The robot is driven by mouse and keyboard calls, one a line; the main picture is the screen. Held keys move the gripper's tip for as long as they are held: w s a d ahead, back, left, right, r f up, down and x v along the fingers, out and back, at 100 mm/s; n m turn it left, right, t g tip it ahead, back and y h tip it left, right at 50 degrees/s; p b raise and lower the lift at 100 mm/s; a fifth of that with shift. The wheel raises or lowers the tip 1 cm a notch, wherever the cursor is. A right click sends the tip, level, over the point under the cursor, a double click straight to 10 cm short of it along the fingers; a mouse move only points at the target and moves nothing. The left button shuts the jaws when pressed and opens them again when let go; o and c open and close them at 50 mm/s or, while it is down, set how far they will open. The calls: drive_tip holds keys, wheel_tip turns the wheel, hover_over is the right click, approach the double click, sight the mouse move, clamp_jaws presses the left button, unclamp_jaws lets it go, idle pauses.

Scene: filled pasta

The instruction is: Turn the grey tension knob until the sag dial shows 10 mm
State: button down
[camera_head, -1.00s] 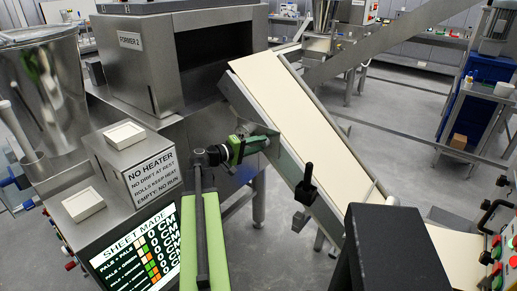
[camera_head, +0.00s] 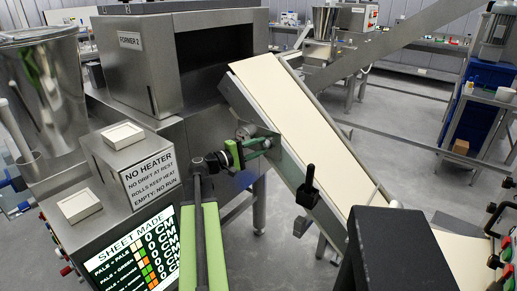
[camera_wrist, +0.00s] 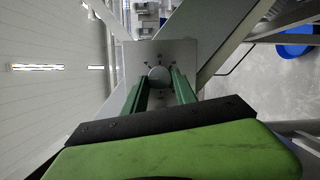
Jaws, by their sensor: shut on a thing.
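The grey tension knob (camera_wrist: 158,75) is round and sits on a grey plate (camera_wrist: 180,52) with small dark marks around it. In the wrist view the two green fingers of my gripper (camera_wrist: 159,88) lie on either side of the knob and are shut on it. In the head view my gripper (camera_head: 258,148) is at the side of the sloping belt frame, near its upper end. There the fingers hide much of the knob.
A pale pasta sheet (camera_head: 300,130) lies on the sloping belt. A black handle (camera_head: 308,185) sticks out of the belt's side, right of my gripper. The steel former (camera_head: 150,80) stands behind, and a lit screen (camera_head: 135,255) is at lower left.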

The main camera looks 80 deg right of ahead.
sight(267, 132)
drive_tip(key=c, duration=1)
unclamp_jaws()
drive_tip(key=shift+r, duration=0.1)
wheel_tip(267, 132, up, 4)
drive_tip(key=p, duration=0.4)
drive_tip(key=shift+d+r+p, duration=0.15)
drive_tip(key=shift+r+p, duration=0.1)
drive_tip(key=shift+p, duration=0.15)
drive_tip(key=s+a+r+p, duration=0.4)
drive_tip(key=s+r+p, duration=0.2)
drive_tip(key=s, duration=0.4)
drive_tip(key=shift+s+a, duration=0.35)
drive_tip(key=shift+a, duration=0.05)
drive_tip(key=shift+r, duration=0.1)
